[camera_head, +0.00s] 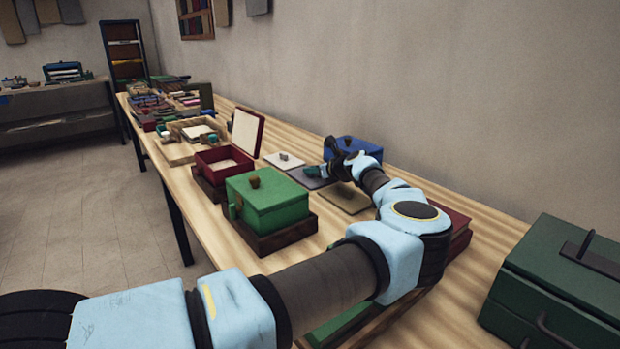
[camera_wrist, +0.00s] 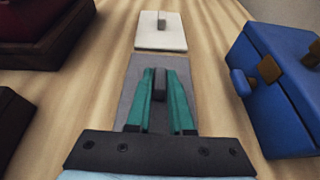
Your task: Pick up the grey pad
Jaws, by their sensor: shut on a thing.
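The grey pad (camera_wrist: 130,88) is a flat square with a small dark upright grip (camera_wrist: 159,70) at its middle. In the head view the pad (camera_head: 304,181) is on the wooden table, partly hidden by my gripper (camera_head: 322,172). In the wrist view my gripper (camera_wrist: 161,82) has its two teal fingers on either side of the grip, shut on it. The pad's near part is hidden by the fingers and the dark gripper body. I cannot tell whether the pad touches the table or is slightly raised.
A white pad (camera_head: 284,161) lies just beyond, a tan pad (camera_head: 345,199) on the near side. A blue box (camera_wrist: 280,92) stands close on the right. A green box (camera_head: 268,203) and an open red box (camera_head: 222,162) stand on the left. A dark green case (camera_head: 560,280) is at right.

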